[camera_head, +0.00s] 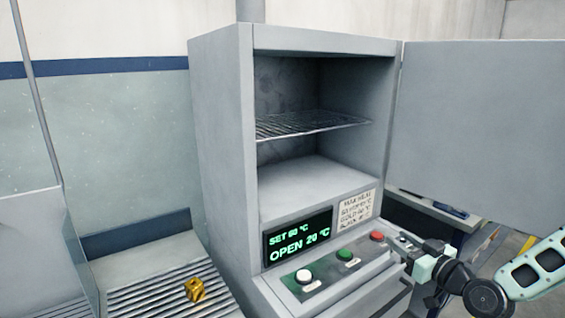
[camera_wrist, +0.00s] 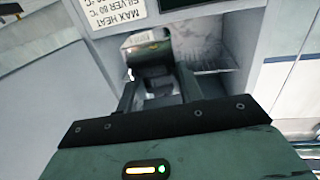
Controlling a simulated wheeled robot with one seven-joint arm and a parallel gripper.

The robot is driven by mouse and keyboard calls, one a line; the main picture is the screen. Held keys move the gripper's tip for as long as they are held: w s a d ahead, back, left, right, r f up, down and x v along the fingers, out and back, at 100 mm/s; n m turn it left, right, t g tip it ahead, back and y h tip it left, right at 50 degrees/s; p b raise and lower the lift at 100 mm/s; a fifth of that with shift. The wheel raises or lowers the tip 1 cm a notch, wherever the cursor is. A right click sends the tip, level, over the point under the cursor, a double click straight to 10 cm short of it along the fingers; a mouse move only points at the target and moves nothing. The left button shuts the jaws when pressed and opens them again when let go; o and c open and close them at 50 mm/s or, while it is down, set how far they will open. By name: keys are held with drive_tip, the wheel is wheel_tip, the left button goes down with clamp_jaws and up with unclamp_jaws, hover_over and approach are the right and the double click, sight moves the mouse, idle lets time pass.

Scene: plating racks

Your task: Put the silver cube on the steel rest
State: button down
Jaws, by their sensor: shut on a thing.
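My gripper (camera_head: 408,245) is in front of the open cabinet's control panel, at the right end near the red button. In the wrist view my gripper (camera_wrist: 150,75) is shut on a small shiny block, which looks like the silver cube (camera_wrist: 147,40). The cube shows only as a small pale patch in the head view, partly hidden by the fingers. I cannot tell for sure which surface is the steel rest. A slatted metal surface (camera_head: 135,279) lies at the lower left, with a gold cube (camera_head: 195,289) on it.
The grey cabinet (camera_head: 220,120) stands open, with an empty wire shelf (camera_head: 310,124) and a bare floor (camera_head: 315,185). Its door (camera_head: 485,130) is swung out to the right. The display (camera_head: 297,240) reads "SET 60 °C, OPEN 20 °C". A clear panel (camera_head: 50,230) stands at the left.

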drive_tip(key=s+d+f+m+t+h+b, duration=0.1)
drive_tip(key=s+f+m+h+b, duration=0.1)
drive_tip(key=s+f, duration=0.4)
drive_tip(key=s+d+f+m+h+b, duration=0.2)
drive_tip(key=s+f+h, duration=0.3)
drive_tip(key=f, duration=1.1)
drive_tip(key=shift+s+m+t+h, duration=0.3)
drive_tip(key=shift+s+m+t, duration=0.15)
drive_tip(key=shift+s, duration=0.7)
drive_tip(key=shift+d, duration=0.25)
